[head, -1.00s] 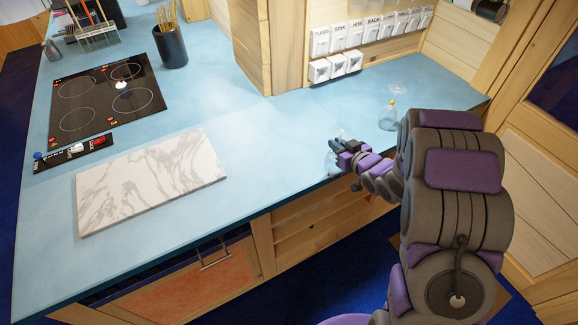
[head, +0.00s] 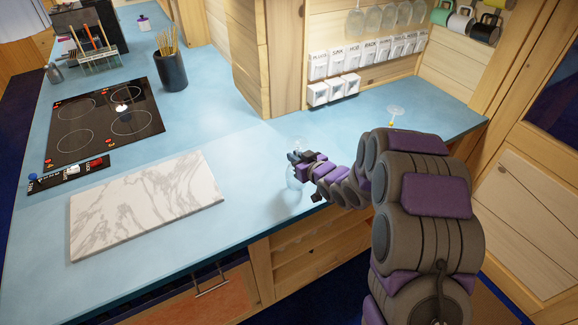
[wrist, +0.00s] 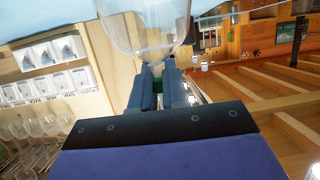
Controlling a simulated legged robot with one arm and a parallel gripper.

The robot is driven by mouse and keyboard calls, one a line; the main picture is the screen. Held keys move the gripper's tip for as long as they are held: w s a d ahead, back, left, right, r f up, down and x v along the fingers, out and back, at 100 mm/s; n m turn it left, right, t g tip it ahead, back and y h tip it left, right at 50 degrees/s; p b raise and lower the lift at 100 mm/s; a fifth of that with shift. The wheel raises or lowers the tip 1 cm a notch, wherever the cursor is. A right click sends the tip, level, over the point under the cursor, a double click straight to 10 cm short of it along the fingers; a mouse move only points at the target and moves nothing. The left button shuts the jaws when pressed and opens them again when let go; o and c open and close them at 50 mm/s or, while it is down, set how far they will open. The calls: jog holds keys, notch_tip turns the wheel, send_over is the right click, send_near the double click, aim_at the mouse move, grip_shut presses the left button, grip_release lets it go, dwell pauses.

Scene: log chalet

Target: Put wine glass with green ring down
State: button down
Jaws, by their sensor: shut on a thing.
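My gripper (head: 300,158) is shut on the stem of a clear wine glass (head: 293,195) near the front edge of the blue counter (head: 250,165). The glass is upside down, its bowl below my fingers and its faint foot above them. In the wrist view, which is inverted, the bowl of the glass (wrist: 150,25) shows at the top, beyond my gripper (wrist: 165,88). A small green spot beside the fingers may be its ring. I cannot tell whether the rim touches the counter.
Another upturned glass (head: 393,112) with a yellow ring stands at the back right, partly behind my arm. A marble board (head: 145,205) and a hob (head: 105,120) lie to the left. Glasses (head: 370,20) hang above the labelled switches (head: 350,60). The counter behind my gripper is clear.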

aim_at(290, 165)
jog(key=shift+w+a, duration=0.25)
jog(key=shift+a, duration=0.85)
jog(key=shift+w+a+f, duration=0.1)
jog(key=shift+a+f, duration=0.1)
jog(key=shift+f, duration=0.1)
notch_tip(290, 165, down, 3)
jog(key=shift+f+b, duration=0.1)
jog(key=shift+b, duration=0.6)
jog(key=c, duration=1.1)
grip_release()
jog(key=shift+c, duration=0.2)
jog(key=p+v, duration=0.1)
jog(key=v, duration=1.1)
jog(key=shift+d+p, duration=0.2)
jog(key=shift+p, duration=0.15)
